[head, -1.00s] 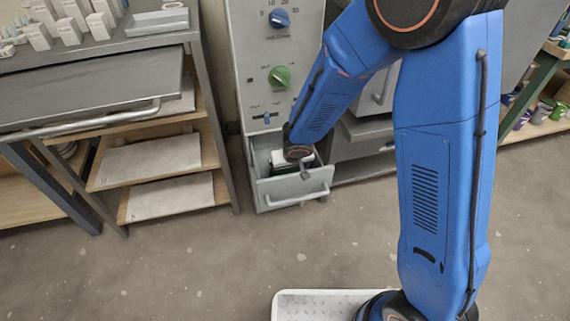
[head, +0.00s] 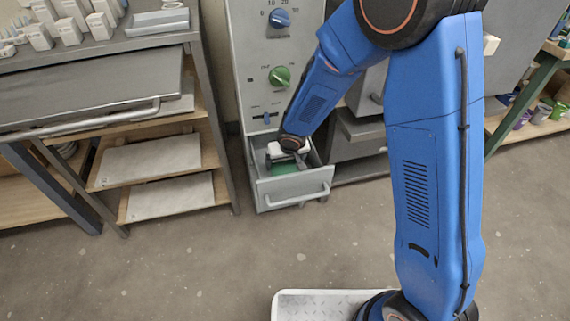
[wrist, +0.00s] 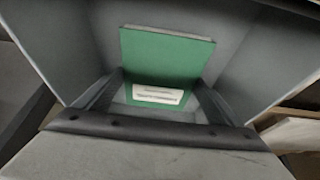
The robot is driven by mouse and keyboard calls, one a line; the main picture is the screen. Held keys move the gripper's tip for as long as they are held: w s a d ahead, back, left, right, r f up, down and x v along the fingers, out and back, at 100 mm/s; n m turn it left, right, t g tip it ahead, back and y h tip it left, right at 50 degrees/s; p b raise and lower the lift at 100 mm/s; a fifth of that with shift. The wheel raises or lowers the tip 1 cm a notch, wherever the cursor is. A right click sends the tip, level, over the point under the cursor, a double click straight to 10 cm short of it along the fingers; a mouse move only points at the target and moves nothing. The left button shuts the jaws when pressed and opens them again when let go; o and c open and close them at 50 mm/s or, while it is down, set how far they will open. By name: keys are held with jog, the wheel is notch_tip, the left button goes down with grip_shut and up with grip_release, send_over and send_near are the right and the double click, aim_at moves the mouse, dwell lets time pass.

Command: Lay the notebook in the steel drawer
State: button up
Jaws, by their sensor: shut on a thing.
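The steel drawer (head: 272,196) is pulled open at the bottom of the grey cabinet. The green notebook (head: 284,169) shows inside the drawer opening, below my gripper (head: 286,158). In the wrist view, the notebook (wrist: 165,52) has a white label and sits between the fingers of my gripper (wrist: 160,88). My gripper is shut on it, with the grey drawer walls around it. Whether the notebook touches the drawer floor cannot be told.
The cabinet has a blue knob (head: 280,18) and a green knob (head: 279,76) above the drawer. A workbench with shelves (head: 150,161) stands close on the left. Grey cabinets stand on the right. The floor in front is clear.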

jog(key=shift+f, duration=0.7)
jog(key=o, duration=1)
jog(key=shift+r, duration=0.1)
jog(key=v, duration=1.2)
jog(key=shift+d+r, duration=0.1)
